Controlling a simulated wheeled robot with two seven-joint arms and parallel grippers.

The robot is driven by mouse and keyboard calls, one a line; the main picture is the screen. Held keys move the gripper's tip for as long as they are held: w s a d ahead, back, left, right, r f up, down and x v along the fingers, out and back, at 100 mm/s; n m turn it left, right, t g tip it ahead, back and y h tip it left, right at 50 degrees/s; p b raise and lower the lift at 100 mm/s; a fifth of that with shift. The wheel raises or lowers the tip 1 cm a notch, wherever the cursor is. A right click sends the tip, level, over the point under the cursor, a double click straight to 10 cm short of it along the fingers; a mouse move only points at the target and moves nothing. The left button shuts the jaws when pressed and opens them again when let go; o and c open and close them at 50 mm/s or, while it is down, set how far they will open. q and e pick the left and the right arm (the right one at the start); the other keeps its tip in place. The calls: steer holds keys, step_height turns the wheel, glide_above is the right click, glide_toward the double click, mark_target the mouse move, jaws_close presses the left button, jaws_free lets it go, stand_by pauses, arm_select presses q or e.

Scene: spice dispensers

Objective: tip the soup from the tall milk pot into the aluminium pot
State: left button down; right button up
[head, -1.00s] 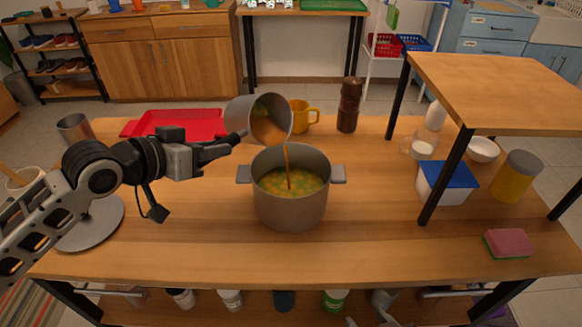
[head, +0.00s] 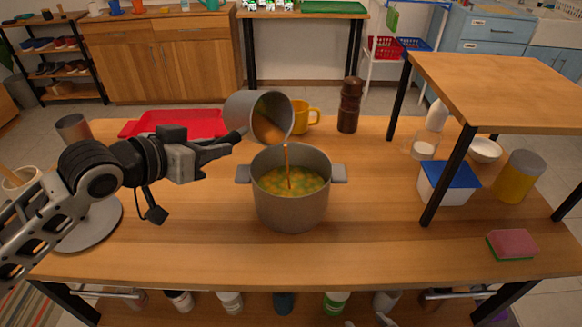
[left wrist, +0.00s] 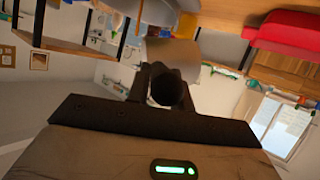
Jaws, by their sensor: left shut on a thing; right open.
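The tall milk pot (head: 243,107) is grey metal and tilted, its mouth facing right and down over the aluminium pot (head: 291,209). A thin orange stream of soup (head: 287,165) runs from its rim into the aluminium pot, and some soup still shows inside the milk pot. The aluminium pot stands upright on the table and holds yellow-green soup with chunks (head: 291,182). My left gripper (head: 226,142) is shut on the milk pot's handle, left of and above the aluminium pot. The left wrist view shows the dark handle end (left wrist: 168,88) between the fingers.
A red tray (head: 175,124), a yellow mug (head: 306,114) and a brown pepper mill (head: 349,104) stand behind the pots. A raised wooden shelf (head: 500,85) covers the right side, with a blue-lidded box (head: 447,185) beneath.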

arm_select(q)
steer(key=shift+s+d+f+m+t, duration=0.15)
steer(key=shift+s+d+f+m, duration=0.1)
steer(key=shift+s+d, duration=0.2)
steer(key=shift+s+d+f+m+t, duration=0.15)
steer(key=shift+s+d+f+m, duration=0.1)
steer(key=shift+s+d, duration=0.2)
stand_by(0.4)
steer(key=shift+s+d+m+y, duration=0.1)
steer(key=shift+m+y, duration=0.2)
stand_by(0.3)
steer(key=shift+s+d+m+t+y+p, duration=0.3)
steer(key=shift+d+m+t+p, duration=0.05)
steer(key=shift+m+t, duration=0.15)
stand_by(0.8)
steer(key=shift+a, duration=0.1)
